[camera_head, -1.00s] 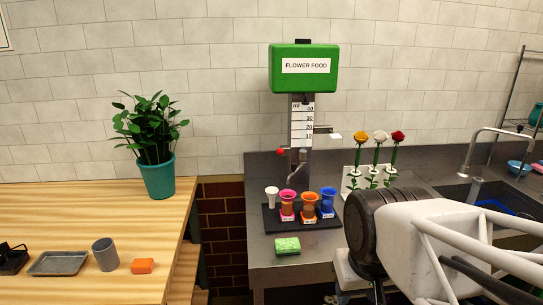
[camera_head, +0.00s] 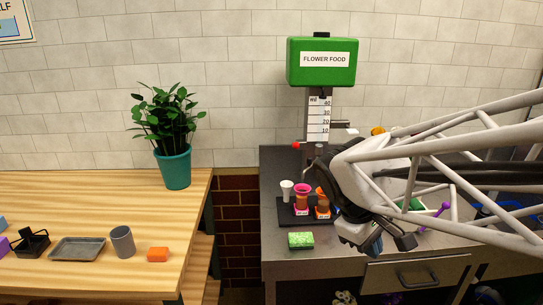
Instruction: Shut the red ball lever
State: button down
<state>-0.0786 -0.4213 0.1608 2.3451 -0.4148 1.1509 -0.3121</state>
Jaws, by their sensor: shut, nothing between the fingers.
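The red ball lever (camera_head: 296,145) is a small red ball on the left side of the dispenser's column, below the measuring scale. The green FLOWER FOOD dispenser (camera_head: 321,73) stands above it against the tiled wall. My gripper (camera_head: 373,245) is at the front right of the dispenser, over the steel counter, lower than the red ball and well apart from it. It is shut and empty, and its fingers show only partly.
A green sponge (camera_head: 301,240) lies in front. The wooden table (camera_head: 90,205) holds a potted plant (camera_head: 173,130) and small items.

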aim_at(296, 146)
jog(key=w+a+f+n+h, duration=0.1)
jog(key=w+n+h, duration=0.5)
jog(key=w, duration=0.6)
jog(key=w+a+n+h, duration=0.2)
jog(key=w+n+h, duration=0.35)
jog(key=w, duration=0.75)
jog(key=w+a+f+n+t+h, duration=0.2)
jog(key=w+a+f+n+t, duration=0.2)
jog(key=w+a+n, duration=0.3)
jog(key=w+a+f+n+t+h, duration=0.3)
jog(key=w+a+f+n+t, duration=0.2)
jog(key=w+a+n, duration=0.2)
jog(key=w+a, duration=0.2)
jog(key=w, duration=0.1)
jog(key=shift+w+a+f+t, duration=0.15)
jog(key=shift+w+f+t, duration=0.15)
jog(key=shift+w+t, duration=0.1)
jog(key=w+a+r+x, duration=0.1)
jog(key=x, duration=1.1)
jog(key=shift+w+r, duration=0.35)
jog(key=shift+r, duration=0.2)
